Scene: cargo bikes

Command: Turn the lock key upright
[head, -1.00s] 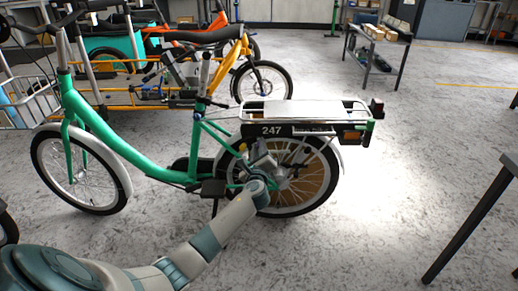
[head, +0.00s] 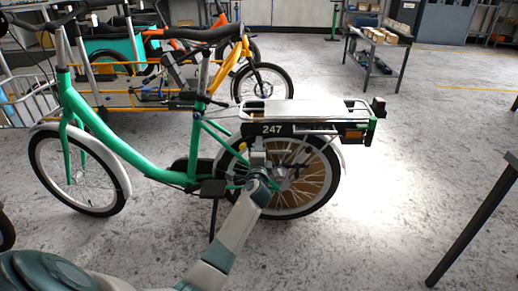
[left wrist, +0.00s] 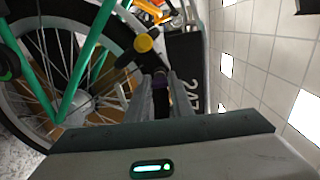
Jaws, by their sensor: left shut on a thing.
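A green bike (head: 128,152) stands side-on in the head view, with a battery marked 247 (head: 272,129) under its rear rack. My left gripper (head: 257,146) is at its rear wheel, just below the battery. In the left wrist view, its two fingers (left wrist: 163,92) are shut on a small dark, purplish piece, which looks like the lock key (left wrist: 161,82). A black lock body with a yellow button (left wrist: 144,43) sits just beyond the fingertips, beside the tyre. The key's exact angle is hard to tell, as the fingers cover much of it. My right gripper is not in view.
The silver rear rack (head: 290,112) is close above my gripper, and the spoked rear wheel (head: 312,183) is beside it. An orange-yellow cargo bike (head: 240,62) stands behind. A low table (head: 378,42) is at the back right. The floor on the right is mostly clear.

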